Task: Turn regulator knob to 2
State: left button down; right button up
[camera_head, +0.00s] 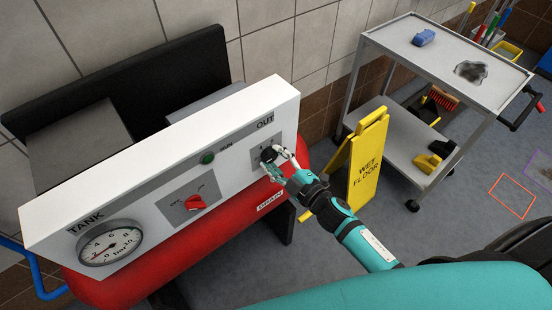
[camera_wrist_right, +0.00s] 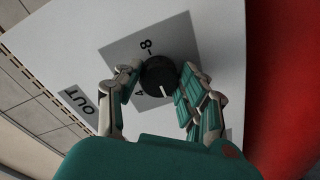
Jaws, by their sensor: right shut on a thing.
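The black regulator knob (camera_head: 268,154) sits at the right end of the white panel (camera_head: 165,150), below the word OUT. In the right wrist view the knob (camera_wrist_right: 158,76) is on a grey plate with 4 and 8 readable; its white pointer line is at its lower side, and other numbers are hidden. My right gripper (camera_head: 275,162) has its fingers on both sides of the knob and is shut on it; the right wrist view also shows the fingers (camera_wrist_right: 155,85). My left gripper is not in view.
A red switch (camera_head: 195,202), green lamp (camera_head: 207,158) and TANK gauge (camera_head: 110,242) are on the same panel. The red tank (camera_head: 190,255) lies below. A yellow wet floor sign (camera_head: 367,165) and a grey cart (camera_head: 440,60) stand to the right.

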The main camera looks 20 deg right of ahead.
jog(key=o, duration=1.2)
jog(key=shift+c, duration=0.2)
jog(key=v, duration=1.2)
jog(key=shift+f, duration=0.1)
